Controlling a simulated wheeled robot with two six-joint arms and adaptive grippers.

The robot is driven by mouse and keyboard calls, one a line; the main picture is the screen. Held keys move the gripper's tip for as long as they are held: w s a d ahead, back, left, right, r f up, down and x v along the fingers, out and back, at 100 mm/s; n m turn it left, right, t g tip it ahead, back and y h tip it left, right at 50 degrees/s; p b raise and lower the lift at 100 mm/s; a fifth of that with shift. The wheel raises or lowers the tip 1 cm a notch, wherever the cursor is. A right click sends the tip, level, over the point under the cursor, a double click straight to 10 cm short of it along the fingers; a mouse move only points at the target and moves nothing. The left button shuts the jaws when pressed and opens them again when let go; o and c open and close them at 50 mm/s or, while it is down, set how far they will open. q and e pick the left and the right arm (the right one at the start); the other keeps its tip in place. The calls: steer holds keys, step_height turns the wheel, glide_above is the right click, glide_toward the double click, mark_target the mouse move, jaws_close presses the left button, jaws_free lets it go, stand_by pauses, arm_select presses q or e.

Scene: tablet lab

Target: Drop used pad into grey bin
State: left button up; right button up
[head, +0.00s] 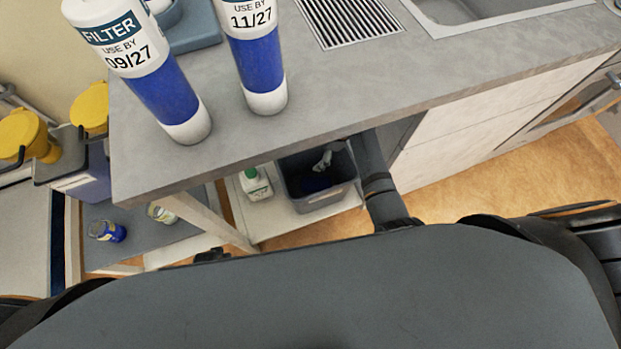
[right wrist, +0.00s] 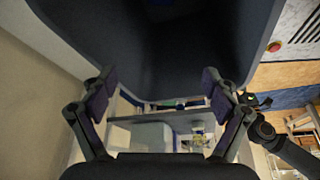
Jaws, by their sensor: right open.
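The grey bin (head: 325,199) stands on a low white shelf under the counter in the head view. A crumpled whitish-grey thing (head: 323,160) shows at its far inner side; I cannot tell whether it is the used pad. Dark contents lie below it. My right arm comes down beside the bin and passes under the counter edge, which hides its gripper in the head view. In the right wrist view my right gripper (right wrist: 158,82) is open and empty, with a large dark grey container wall (right wrist: 205,45), likely the bin, beyond its fingers. My left gripper is not in view.
Two blue-and-white filter cartridges (head: 158,85) (head: 258,60) stand on the grey counter (head: 330,95), whose edge overhangs the bin. A white bottle with a green label (head: 255,185) stands left of the bin. A blue jar (head: 107,231) stands on a lower shelf at left. Wooden floor is clear at right.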

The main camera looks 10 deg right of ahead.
steer(key=v, duration=0.6)
stand_by(0.5)
